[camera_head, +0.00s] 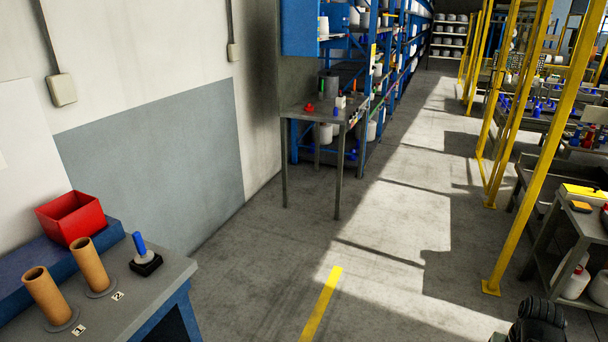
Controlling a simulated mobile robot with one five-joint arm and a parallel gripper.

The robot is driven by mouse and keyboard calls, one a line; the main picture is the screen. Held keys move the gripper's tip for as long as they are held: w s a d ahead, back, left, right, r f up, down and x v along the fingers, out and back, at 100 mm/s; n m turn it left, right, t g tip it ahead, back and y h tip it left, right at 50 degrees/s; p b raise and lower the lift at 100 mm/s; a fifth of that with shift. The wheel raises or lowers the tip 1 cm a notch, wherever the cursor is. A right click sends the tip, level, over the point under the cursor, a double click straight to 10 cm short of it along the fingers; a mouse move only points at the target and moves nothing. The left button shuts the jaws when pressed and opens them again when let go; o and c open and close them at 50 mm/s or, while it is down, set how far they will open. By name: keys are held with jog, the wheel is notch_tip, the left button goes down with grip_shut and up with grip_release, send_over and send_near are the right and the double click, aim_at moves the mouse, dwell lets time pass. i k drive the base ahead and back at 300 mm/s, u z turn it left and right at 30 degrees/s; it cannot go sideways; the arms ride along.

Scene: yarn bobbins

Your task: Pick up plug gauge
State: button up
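What looks like the plug gauge (139,244) has a blue handle and stands upright at the right end of the grey-topped workbench (185,266) at the lower left. Its lower part is grey and sits in or on a small black block (146,265); I cannot tell how deep. A dark ribbed part at the bottom right edge seems to be mine. No gripper fingers show, and nothing of my gripper is near the gauge.
Two brown tubes (91,264) stand left of the gauge, by labels 1 and 2. A red bin (72,217) is behind them. A small table (317,112) stands by blue shelving; yellow posts (532,150) line the right. The middle floor is clear.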

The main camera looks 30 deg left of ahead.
aim_at(144, 257)
jog(key=i, duration=1.25)
jog(key=u, duration=4)
jog(key=i, duration=1)
jog(key=z, duration=0.05)
